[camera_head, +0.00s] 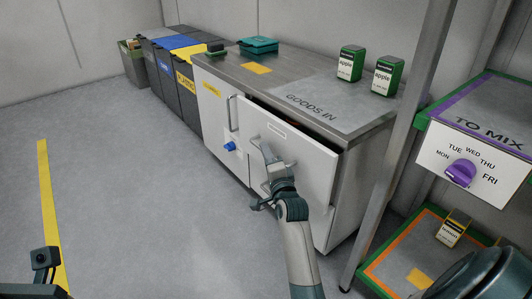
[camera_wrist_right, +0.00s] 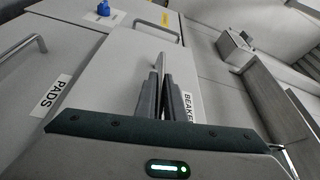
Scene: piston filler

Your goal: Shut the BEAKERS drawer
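The BEAKERS drawer (camera_head: 300,150) is a white front on the right part of the steel-topped cabinet. It stands pulled out, with a dark gap along its top edge and part of its inside showing. Its label reads partly as "BEAKE" in the wrist view (camera_wrist_right: 188,106). My right gripper (camera_head: 274,172) is at the drawer's handle. In the wrist view its two dark fingers (camera_wrist_right: 160,88) are close together, with the pale handle bar (camera_wrist_right: 160,61) between their tips.
A PADS front (camera_wrist_right: 52,94) with its own handle lies beside the drawer. A blue knob (camera_head: 230,146) is on the neighbouring front. Dark bins (camera_head: 187,98) stand beyond the cabinet. A metal shelf post (camera_head: 385,180) rises to the right. The floor at left is clear.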

